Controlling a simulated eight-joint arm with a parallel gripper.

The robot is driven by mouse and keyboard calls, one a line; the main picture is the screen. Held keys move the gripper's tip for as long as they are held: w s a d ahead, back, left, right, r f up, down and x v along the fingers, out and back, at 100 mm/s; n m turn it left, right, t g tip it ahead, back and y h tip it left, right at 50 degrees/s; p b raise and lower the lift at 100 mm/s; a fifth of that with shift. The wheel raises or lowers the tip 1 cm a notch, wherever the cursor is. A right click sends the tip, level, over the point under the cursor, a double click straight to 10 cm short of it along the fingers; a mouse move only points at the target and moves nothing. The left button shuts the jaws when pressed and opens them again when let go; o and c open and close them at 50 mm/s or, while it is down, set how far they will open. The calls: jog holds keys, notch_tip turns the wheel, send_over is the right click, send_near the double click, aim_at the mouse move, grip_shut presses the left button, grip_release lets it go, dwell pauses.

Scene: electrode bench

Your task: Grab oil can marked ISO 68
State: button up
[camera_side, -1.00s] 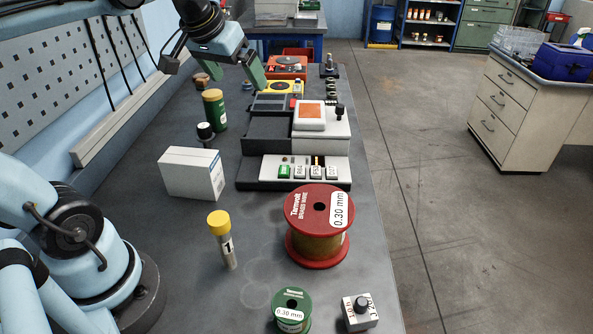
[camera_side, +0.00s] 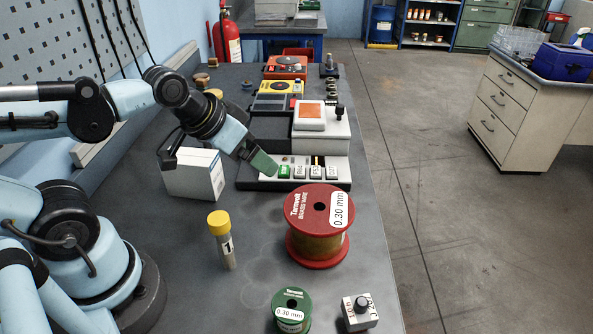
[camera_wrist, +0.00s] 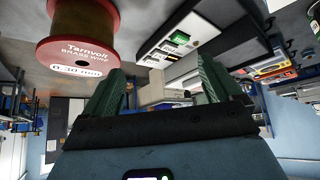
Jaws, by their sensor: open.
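I can make out no can with a readable ISO 68 mark in either view. My gripper (camera_side: 263,165) is near the front left of the white-buttoned unit (camera_side: 300,170), beside the white box's right side. In the wrist view my gripper (camera_wrist: 160,85) has its green fingers apart, with nothing seen held between them. The red-flanged brass wire spool (camera_wrist: 85,35) is beyond the left finger there.
The white box (camera_side: 190,175) stands left of my gripper. A yellow-capped tube (camera_side: 222,240) stands left of the big spool (camera_side: 318,228). A small green spool (camera_side: 291,312) and a knob box (camera_side: 359,312) are at the front.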

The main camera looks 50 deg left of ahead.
jog(key=w+a+n+t, duration=0.1)
jog(key=w+a, duration=0.3)
jog(key=a, duration=0.4)
jog(key=w+a+n+t, duration=0.1)
jog(key=w+a+t, duration=0.1)
jog(key=w+a, duration=0.45)
jog(key=s+a+f+n+t+y, duration=0.1)
jog(key=s+a+f+y, duration=0.15)
jog(key=a, duration=0.85)
jog(key=s+a+f+t+y, duration=0.15)
jog(key=s+a, duration=0.25)
jog(key=a, duration=0.6)
jog(key=x, duration=1.2)
jog(key=shift+w+d+r, duration=0.15)
jog(key=shift+d+r, duration=0.15)
jog(key=c, duration=1.4)
